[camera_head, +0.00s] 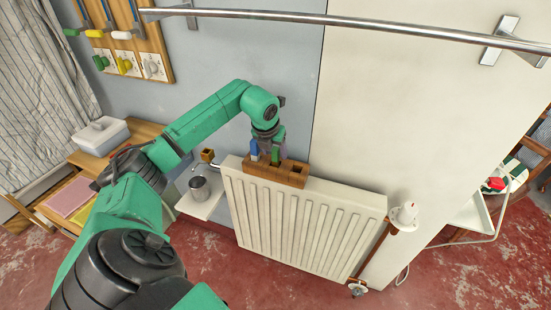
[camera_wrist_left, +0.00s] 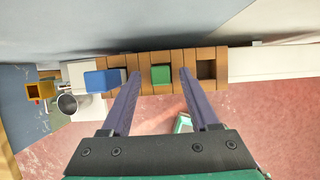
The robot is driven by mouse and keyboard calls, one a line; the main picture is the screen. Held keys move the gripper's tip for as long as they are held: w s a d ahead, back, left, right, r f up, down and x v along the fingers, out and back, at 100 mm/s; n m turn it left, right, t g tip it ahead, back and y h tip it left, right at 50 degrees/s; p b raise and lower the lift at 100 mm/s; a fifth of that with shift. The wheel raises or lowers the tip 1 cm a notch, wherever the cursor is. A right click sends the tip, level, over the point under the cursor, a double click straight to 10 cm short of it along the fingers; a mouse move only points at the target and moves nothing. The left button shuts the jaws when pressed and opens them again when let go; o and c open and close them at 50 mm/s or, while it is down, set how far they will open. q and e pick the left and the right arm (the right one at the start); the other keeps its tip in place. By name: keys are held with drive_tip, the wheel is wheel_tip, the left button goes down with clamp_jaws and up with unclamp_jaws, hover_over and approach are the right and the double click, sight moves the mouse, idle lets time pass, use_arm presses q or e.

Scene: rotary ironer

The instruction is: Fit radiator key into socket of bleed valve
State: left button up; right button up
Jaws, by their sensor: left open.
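A wooden rack (camera_head: 290,173) with square slots sits on top of the white radiator (camera_head: 300,220). It also shows in the left wrist view (camera_wrist_left: 221,58). A blue block (camera_wrist_left: 97,81) stands in its left part and a green block (camera_wrist_left: 161,75) in a middle slot; the slot to the right is empty. I cannot tell which block is the radiator key. A brass-coloured square socket (camera_head: 207,155), seemingly the bleed valve, is at the radiator's upper left end; it also shows in the wrist view (camera_wrist_left: 38,89). My left gripper (camera_head: 267,158) is open over the rack, its fingers either side of the green block.
A metal cup (camera_head: 199,188) stands on a white shelf (camera_head: 203,204) below the brass socket. A metal rail (camera_head: 350,22) crosses above. A white valve knob (camera_head: 403,215) is at the radiator's right end.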

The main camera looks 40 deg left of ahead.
use_arm(q)
drive_tip(key=x, duration=0.2)
drive_tip(key=shift+w+f, duration=0.2)
drive_tip(key=shift+f, duration=0.1)
clamp_jaws()
